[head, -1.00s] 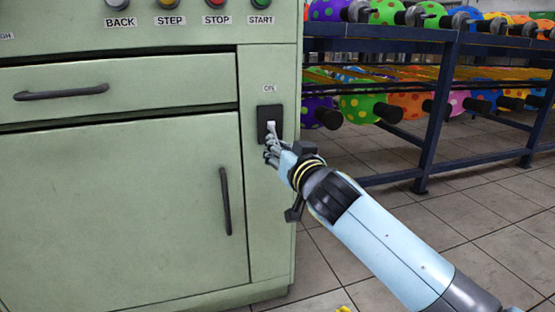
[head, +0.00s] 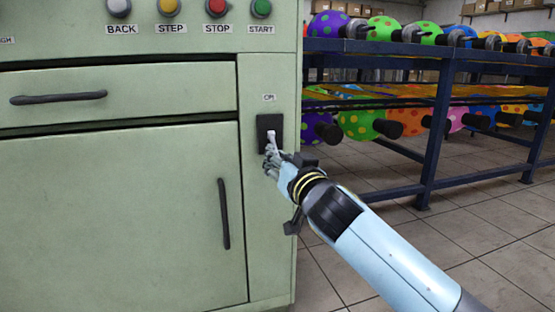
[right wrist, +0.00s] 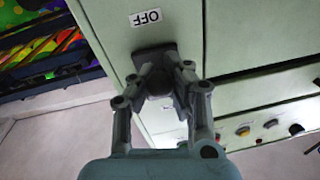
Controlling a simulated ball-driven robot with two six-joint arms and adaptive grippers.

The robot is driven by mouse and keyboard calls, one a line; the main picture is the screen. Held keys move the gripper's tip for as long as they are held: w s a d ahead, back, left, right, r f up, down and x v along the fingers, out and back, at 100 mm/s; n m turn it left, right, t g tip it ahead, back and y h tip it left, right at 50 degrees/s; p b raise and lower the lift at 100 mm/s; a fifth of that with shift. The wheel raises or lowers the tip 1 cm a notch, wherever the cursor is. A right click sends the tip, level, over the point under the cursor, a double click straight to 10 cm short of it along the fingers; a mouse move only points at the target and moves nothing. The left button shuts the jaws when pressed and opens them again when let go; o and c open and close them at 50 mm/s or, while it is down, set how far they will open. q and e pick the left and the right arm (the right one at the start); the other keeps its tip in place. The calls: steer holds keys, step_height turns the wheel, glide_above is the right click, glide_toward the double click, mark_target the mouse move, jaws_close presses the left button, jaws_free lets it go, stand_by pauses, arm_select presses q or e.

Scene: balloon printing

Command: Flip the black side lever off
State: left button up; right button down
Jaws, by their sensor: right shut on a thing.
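The side switch is a black plate (head: 264,124) on the narrow right-hand panel of the green machine. A small pale part shows on it just above my fingers. My right gripper (head: 271,150) is at the lower part of this plate. In the right wrist view, my right gripper (right wrist: 165,82) has its two fingers closed around a dark, rounded lever end (right wrist: 158,82). An upside-down OFF label (right wrist: 145,17) shows beyond it. The fingers hide part of the lever, so its exact tilt is hard to tell. My left gripper is not in view.
The green machine (head: 110,220) has a drawer handle (head: 58,98), a door handle (head: 224,213) and a row of buttons above. A dark blue rack (head: 440,130) with colorful balloons stands to the right. The tiled floor (head: 480,250) there is open.

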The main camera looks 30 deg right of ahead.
steer(key=c, duration=1.2)
jaws_free()
steer(key=shift+s, duration=0.3)
steer(key=s, duration=0.3)
steer(key=s+a, duration=0.1)
steer(key=s, duration=0.7)
steer(key=shift+s+a+f, duration=0.15)
steer(key=shift+a+f, duration=0.1)
steer(key=shift+f, duration=0.1)
